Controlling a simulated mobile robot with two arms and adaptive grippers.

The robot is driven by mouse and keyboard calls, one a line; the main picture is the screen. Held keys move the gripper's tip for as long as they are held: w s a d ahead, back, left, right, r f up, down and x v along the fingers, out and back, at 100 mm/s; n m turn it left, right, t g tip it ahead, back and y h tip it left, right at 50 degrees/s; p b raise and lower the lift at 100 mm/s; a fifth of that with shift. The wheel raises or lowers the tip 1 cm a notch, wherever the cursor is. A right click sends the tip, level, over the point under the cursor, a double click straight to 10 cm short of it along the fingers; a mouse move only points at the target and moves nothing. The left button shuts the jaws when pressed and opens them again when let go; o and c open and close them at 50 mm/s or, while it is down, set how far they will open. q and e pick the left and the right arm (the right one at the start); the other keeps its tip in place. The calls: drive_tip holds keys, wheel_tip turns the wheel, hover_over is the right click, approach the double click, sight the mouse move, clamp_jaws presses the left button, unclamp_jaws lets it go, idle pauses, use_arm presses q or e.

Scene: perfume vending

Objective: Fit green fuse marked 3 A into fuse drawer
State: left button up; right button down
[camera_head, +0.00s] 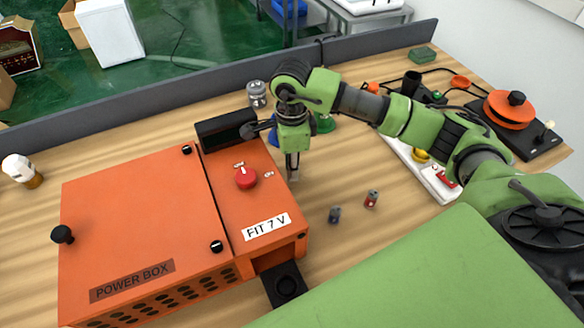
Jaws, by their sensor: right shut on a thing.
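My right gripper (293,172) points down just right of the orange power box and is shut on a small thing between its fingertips. The held thing is too small and covered to make out its colour or marking. I cannot clearly see a green fuse marked 3 A. The fuse drawer (286,287) is black and sticks out at the front of the power box (140,215), with a round socket in it. A dark grey fuse (335,214) and a red fuse (371,199) stand on the table to the right. My left gripper is not in view.
A sign reading FIT 7 V (267,227) and a red knob (245,177) are on the box. A white tray (425,172) and a black station with an orange disc (509,108) are at the right. Blue and green items stand behind my gripper. Table around the loose fuses is clear.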

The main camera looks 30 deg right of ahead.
drive_tip(key=shift+r, duration=0.25)
wheel_tip(320, 180, up, 2)
drive_tip(key=shift+w+r+b, duration=0.1)
drive_tip(key=shift+b, duration=0.7)
drive_tip(key=s+a+r+b, duration=0.2)
drive_tip(key=s+a+r, duration=0.1)
drive_tip(key=s+r, duration=0.7)
drive_tip(key=s, duration=0.4)
